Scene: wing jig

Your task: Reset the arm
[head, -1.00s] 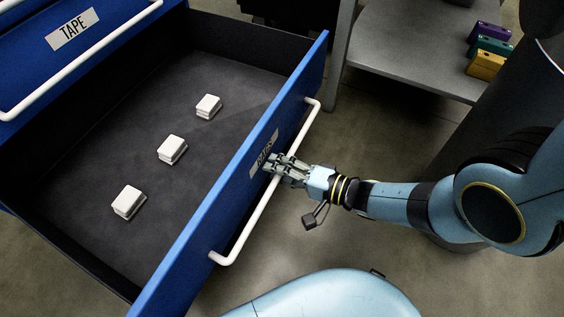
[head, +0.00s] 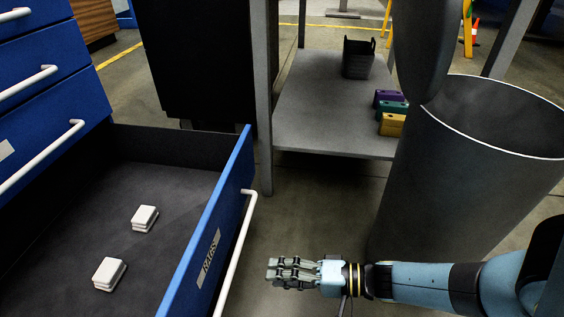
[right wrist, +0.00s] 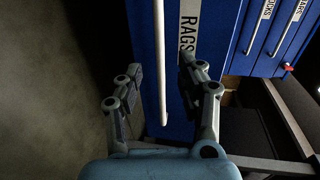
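My right gripper (head: 270,272) is off to the right of the open drawer, a small gap away from its white handle (head: 237,250). In the right wrist view its two fingers (right wrist: 160,68) stand apart with nothing between them, and the handle (right wrist: 160,30) shows beyond the gap. The blue drawer front (head: 207,235) bears a RAGS label (head: 208,258). My right arm stretches in from the right edge. My left gripper is not in view.
Two white blocks (head: 145,217) (head: 109,273) lie in the drawer. A low grey shelf (head: 320,120) holds a black bin (head: 358,58) and purple, teal and yellow blocks (head: 391,125). A large dark grey barrel (head: 420,190) stands at right. Bare floor lies between drawer and barrel.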

